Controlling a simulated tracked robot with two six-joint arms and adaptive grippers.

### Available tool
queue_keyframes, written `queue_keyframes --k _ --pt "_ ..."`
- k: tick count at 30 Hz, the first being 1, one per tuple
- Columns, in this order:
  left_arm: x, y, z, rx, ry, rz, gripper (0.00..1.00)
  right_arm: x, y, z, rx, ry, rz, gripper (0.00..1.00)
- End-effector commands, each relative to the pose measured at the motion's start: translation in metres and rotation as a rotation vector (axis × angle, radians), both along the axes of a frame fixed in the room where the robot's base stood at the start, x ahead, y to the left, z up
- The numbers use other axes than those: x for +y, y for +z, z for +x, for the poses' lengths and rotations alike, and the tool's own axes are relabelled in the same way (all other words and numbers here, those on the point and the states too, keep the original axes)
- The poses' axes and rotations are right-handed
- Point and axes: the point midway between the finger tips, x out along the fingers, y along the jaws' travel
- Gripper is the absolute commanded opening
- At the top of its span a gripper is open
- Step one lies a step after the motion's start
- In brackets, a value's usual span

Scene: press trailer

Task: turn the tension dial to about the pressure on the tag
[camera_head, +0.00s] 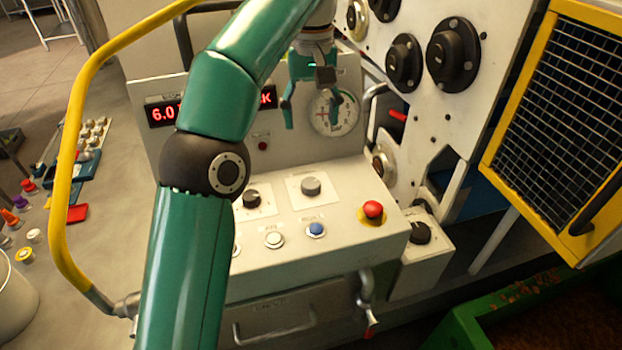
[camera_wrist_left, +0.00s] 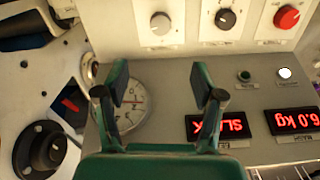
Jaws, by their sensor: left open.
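My left gripper (camera_head: 312,101) hangs in front of the console's upright panel, open and empty, its fingers beside and partly over a round white gauge (camera_head: 324,124). In the left wrist view the open gripper (camera_wrist_left: 158,80) has its left finger over the gauge (camera_wrist_left: 138,108). On the sloping console are a grey dial (camera_head: 311,187) and a black dial (camera_head: 251,197), both untouched. The wrist view shows the grey dial (camera_wrist_left: 160,23) and black dial (camera_wrist_left: 226,18) upside down. Labels are too small to tell which is the tension dial. I cannot make out the tag. My right gripper is out of view.
Red displays read 6.0 (camera_head: 166,112) and SLACK, partly hidden by my arm. A red mushroom button (camera_head: 373,209) and blue button (camera_head: 315,229) sit on the console. A yellow rail (camera_head: 66,150) curves at left; a yellow-framed mesh guard (camera_head: 552,120) stands at right.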

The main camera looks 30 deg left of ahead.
Motion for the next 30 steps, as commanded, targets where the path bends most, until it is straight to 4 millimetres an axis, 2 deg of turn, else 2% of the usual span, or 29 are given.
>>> queue_keyframes --k 1,8,17,24,30 --pt "0.000 -0.013 0.000 0.000 0.000 0.000 0.68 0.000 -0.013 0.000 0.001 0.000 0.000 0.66" --pt "0.000 -0.050 0.000 0.000 0.000 0.000 0.68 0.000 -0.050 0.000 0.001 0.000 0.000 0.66" --pt "0.001 -0.110 -0.001 0.003 0.000 0.000 0.68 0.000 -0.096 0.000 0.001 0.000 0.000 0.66" --pt "0.000 -0.144 -0.001 0.002 0.000 -0.001 0.68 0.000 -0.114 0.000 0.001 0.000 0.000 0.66" --pt "0.000 -0.155 -0.001 0.000 0.000 -0.001 0.68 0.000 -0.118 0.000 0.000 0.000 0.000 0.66"
